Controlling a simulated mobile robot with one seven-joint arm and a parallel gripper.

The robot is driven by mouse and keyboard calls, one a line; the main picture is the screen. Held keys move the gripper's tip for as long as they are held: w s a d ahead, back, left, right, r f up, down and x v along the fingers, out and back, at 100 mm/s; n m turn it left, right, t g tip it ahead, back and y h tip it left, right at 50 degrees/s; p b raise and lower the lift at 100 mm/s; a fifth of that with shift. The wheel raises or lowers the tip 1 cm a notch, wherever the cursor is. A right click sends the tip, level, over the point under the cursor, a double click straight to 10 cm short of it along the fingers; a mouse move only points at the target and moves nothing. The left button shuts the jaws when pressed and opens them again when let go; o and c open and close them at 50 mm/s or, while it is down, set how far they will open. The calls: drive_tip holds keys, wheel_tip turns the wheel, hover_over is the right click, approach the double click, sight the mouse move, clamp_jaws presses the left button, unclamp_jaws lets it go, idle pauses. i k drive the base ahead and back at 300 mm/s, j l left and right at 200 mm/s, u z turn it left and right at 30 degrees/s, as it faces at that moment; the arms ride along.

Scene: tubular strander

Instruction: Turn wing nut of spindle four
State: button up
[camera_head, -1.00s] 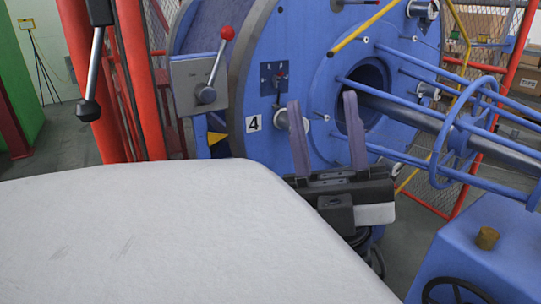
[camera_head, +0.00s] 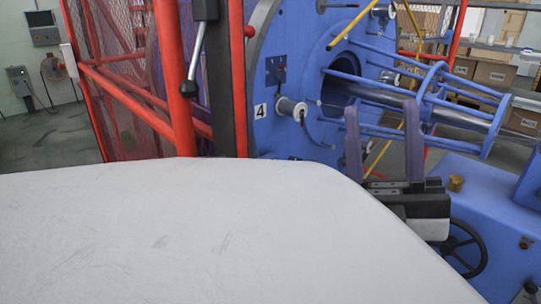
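A white label with a black 4 (camera_head: 260,111) is on the blue strander face. Just right of it, a short pale cylindrical spindle end (camera_head: 288,106) sticks out of the face. A small dark, thin part (camera_head: 303,115) shows at its tip; it may be the wing nut, but it is too small to be sure. My gripper (camera_head: 382,106) is in front of the machine, right of and lower than spindle four in the picture. Its two purple-grey fingers point up, wide apart, with nothing between them. It appears clear of the spindle.
A red post (camera_head: 237,80) and a lever with a black knob (camera_head: 190,75) stand left of spindle four. A blue tube cage (camera_head: 440,95) surrounds a shaft at right. A blue housing (camera_head: 485,205) and a black handwheel (camera_head: 462,250) are low right.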

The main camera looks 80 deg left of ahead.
sight(278, 71)
drive_tip(key=k+j+z, duration=0.1)
drive_tip(key=k+z, duration=0.2)
drive_tip(key=z, duration=0.15)
drive_tip(key=k+z, duration=0.3)
drive_tip(key=z, duration=0.2)
drive_tip(key=k+z, duration=1)
drive_tip(key=k, duration=0.5)
drive_tip(key=k+z, duration=0.3)
drive_tip(key=k, duration=0.55)
drive_tip(key=k+u, duration=0.45)
drive_tip(key=u, duration=2.95)
drive_tip(key=i+u, duration=0.3)
drive_tip(key=i, duration=0.2)
